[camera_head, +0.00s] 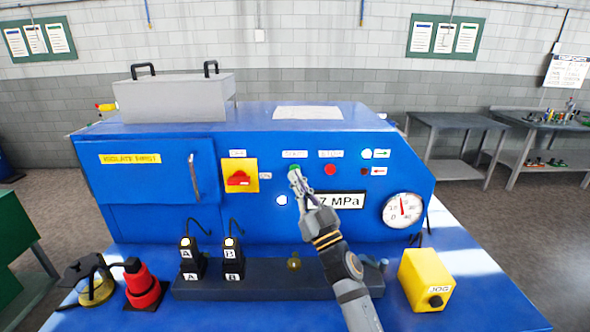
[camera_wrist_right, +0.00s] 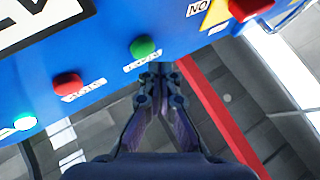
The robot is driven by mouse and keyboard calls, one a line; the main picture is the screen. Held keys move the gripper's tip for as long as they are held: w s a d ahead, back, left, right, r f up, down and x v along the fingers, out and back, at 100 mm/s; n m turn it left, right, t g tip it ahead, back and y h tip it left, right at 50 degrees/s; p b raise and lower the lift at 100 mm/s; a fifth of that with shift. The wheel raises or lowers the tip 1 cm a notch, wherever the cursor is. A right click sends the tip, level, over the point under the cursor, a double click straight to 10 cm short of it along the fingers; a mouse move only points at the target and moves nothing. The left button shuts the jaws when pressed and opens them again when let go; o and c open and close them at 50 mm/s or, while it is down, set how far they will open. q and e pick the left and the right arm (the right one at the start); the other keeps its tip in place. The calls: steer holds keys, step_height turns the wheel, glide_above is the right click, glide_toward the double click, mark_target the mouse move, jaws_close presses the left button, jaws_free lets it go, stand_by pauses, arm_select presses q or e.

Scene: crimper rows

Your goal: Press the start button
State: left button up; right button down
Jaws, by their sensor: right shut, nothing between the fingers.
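The green start button (camera_head: 294,168) is on the blue machine's front panel, under a small white label. It also shows in the right wrist view (camera_wrist_right: 143,47), just beyond my fingertips. My right gripper (camera_head: 297,178) is shut with nothing held, its fingers reaching up toward the panel. In the head view its tips overlap the button's lower edge. In the right wrist view (camera_wrist_right: 157,72) the tips lie just below the button and its label; I cannot tell whether they touch. My left gripper is not in view.
A red button (camera_head: 330,169) sits to the right of the green one. A red rotary switch on a yellow plate (camera_head: 240,165) is to the left. A gauge (camera_head: 403,210) and a yellow jog box (camera_head: 425,275) stand further right.

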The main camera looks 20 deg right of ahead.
steer(key=shift+s+a+p, duration=0.2)
steer(key=shift+s+p, duration=0.2)
steer(key=shift+s, duration=0.4)
steer(key=shift+s+a+p, duration=0.25)
steer(key=shift+s+p, duration=0.2)
steer(key=shift+s, duration=0.35)
steer(key=shift+s+a+p, duration=0.2)
steer(key=shift+s+p, duration=0.2)
steer(key=shift+s, duration=0.4)
steer(key=shift+r, duration=0.1)
